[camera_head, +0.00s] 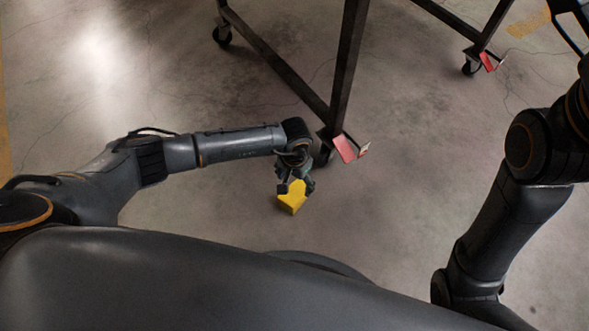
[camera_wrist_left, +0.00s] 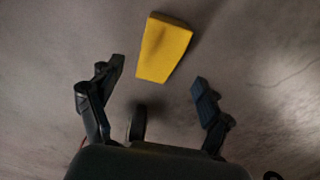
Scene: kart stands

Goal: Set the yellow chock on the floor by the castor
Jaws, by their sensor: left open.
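The yellow chock (camera_head: 291,203) is a small wedge-shaped block on the concrete floor. In the left wrist view the chock (camera_wrist_left: 164,49) lies ahead of the fingertips, between their lines, with a bare gap to both fingers. My left gripper (camera_head: 297,188) is open and empty, just above and beside the chock in the head view; its spread fingers (camera_wrist_left: 155,85) also show in the wrist view. My right gripper is out of the head view; only part of that arm shows.
A dark metal stand (camera_head: 347,70) rises behind my left gripper, with a red tag (camera_head: 344,148) at its foot. Other castors stand at the back left (camera_head: 222,36) and back right (camera_head: 471,67), the latter beside another red tag (camera_head: 488,61). The floor around the chock is clear.

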